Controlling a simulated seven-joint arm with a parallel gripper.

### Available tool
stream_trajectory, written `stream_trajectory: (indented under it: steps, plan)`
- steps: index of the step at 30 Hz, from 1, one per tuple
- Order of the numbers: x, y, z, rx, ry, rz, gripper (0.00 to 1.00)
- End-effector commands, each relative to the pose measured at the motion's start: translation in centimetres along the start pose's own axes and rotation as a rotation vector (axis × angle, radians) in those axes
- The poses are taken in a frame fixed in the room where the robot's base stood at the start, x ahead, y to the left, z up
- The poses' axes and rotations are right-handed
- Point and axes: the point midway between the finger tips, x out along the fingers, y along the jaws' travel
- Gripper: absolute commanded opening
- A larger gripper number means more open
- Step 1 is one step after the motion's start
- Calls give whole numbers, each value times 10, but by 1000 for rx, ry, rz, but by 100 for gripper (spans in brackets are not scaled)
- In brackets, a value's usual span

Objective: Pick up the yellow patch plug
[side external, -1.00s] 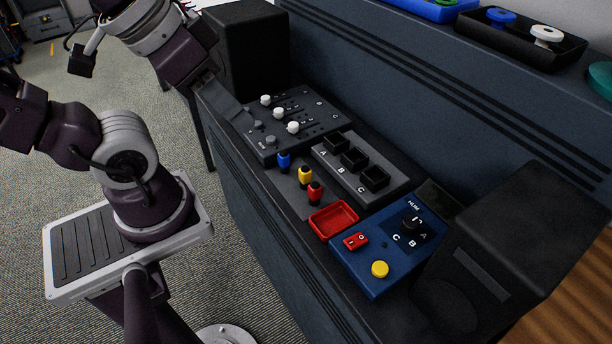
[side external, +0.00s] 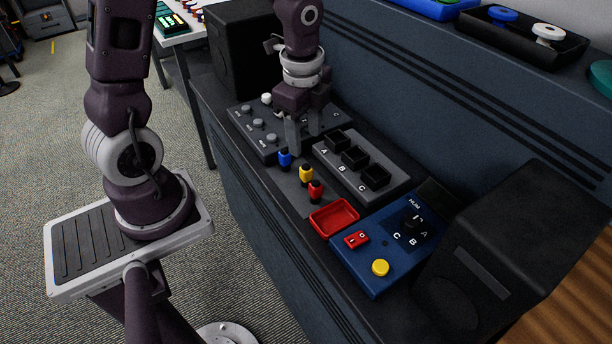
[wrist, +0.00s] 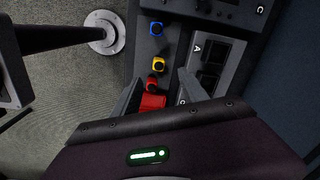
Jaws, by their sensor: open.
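The yellow patch plug (side external: 306,174) stands upright on the dark bench top, between the blue plug (side external: 284,160) and the red plug (side external: 315,191). In the wrist view the yellow plug (wrist: 158,65) lies ahead of the fingertips, near the gap between them. My gripper (side external: 304,142) points down above the bench, behind the plugs, near the edge of the mixer panel. Its two fingers are apart with nothing between them. In the wrist view, my gripper (wrist: 160,85) shows its fingers spread, with the red plug (wrist: 151,84) near the gap.
The socket block (side external: 328,161) marked A, B, C stands right of the plugs, close to my fingers. The mixer panel (side external: 248,141) lies behind. A red tray (side external: 315,221) and a blue switch box (side external: 351,262) sit nearer the front. Black speakers (side external: 530,210) stand at both ends.

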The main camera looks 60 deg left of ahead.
Motion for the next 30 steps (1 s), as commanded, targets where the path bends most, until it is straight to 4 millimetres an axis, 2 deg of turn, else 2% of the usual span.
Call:
stream_trajectory:
  steps: [1, 3, 11, 16, 19, 25, 26, 30]
  plan:
    - [18, -2, 0, 63, 6, 34, 51]
    - [32, -5, 0, 132, 16, 55, 51]
    - [68, -1, -2, 176, 22, 70, 51]
    - [100, 4, -3, 174, 22, 70, 51]
    - [109, 4, -3, 172, 22, 66, 51]
    - [110, 4, -3, 171, 22, 65, 51]
    - [110, 4, -3, 171, 22, 65, 47]
    - [109, 4, -3, 171, 22, 65, 20]
